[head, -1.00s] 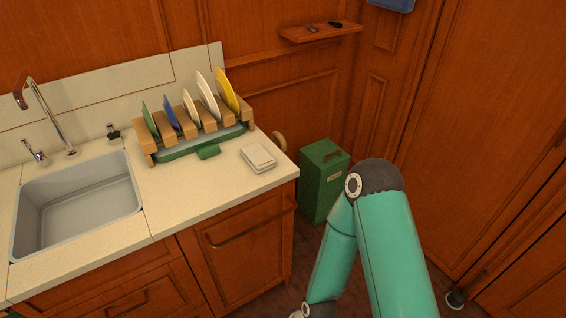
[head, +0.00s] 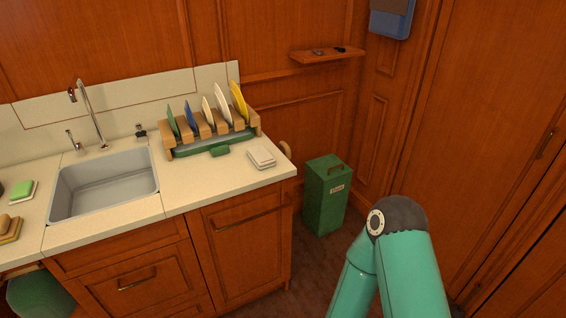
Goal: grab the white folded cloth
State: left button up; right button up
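The white folded cloth (head: 262,158) lies flat on the cream countertop, near its right end and just right of the dish rack. Nothing covers it. My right arm shows at the lower right, bent at the elbow, in front of the floor and clear of the counter. Its gripper is below the picture. My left gripper is not in view.
A wooden dish rack (head: 211,134) with several upright plates stands behind the cloth. The sink (head: 104,184) is to the left, with a green sponge (head: 22,189) beyond it. A green bin (head: 327,194) stands on the floor right of the counter.

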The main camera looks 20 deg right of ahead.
aim_at(259, 154)
jog(key=u, duration=0.15)
jog(key=i, duration=0.85)
